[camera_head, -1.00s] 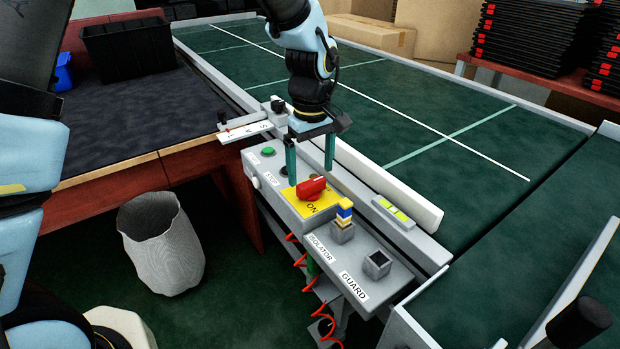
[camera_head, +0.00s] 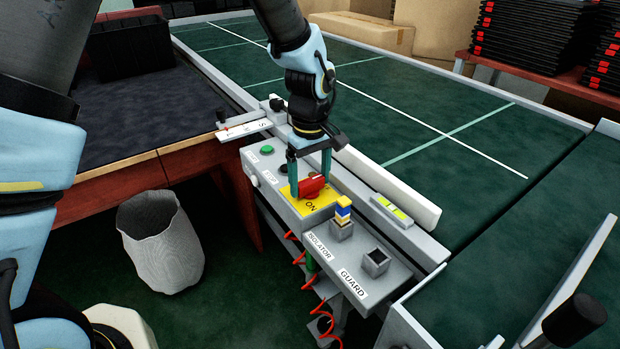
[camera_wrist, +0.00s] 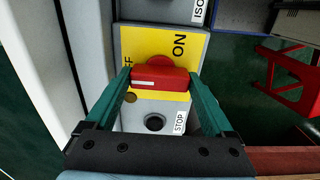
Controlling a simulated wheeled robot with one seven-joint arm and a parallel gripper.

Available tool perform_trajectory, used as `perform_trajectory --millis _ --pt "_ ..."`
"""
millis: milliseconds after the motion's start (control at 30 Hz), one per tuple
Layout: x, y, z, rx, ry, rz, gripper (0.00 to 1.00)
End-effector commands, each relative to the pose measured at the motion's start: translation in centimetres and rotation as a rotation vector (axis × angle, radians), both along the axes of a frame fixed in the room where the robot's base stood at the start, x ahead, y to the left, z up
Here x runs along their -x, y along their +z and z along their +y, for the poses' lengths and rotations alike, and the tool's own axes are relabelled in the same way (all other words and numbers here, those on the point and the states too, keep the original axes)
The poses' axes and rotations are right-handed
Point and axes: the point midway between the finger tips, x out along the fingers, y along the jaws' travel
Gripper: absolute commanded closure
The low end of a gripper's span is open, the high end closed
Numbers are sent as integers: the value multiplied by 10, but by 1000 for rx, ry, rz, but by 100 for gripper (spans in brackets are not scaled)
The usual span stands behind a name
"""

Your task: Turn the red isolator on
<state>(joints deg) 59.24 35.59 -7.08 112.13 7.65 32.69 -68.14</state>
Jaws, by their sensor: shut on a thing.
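The red isolator (camera_head: 312,186) is a red rotary handle on a yellow plate (camera_head: 309,208) marked ON, on the grey control box beside the conveyor. In the wrist view the red handle (camera_wrist: 160,76) lies crosswise between the two green fingers, and the plate (camera_wrist: 140,45) shows ON and part of OFF. My gripper (camera_head: 310,184) is shut on the handle, one finger at each end of it; in the wrist view my gripper (camera_wrist: 160,78) comes in from below. The handle's underside is hidden.
A grey bin (camera_head: 162,242) stands at left.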

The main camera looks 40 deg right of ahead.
Motion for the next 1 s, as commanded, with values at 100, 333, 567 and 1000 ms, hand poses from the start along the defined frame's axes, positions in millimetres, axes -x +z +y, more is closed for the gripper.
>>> perform_trajectory --millis 100,333,567,1000 --pt "0 0 0 -1 0 0 54" --pt "0 0 0 -1 -2 0 68" --pt "0 1 0 -1 -49 0 68" --pt "0 2 0 0 -383 1 68"
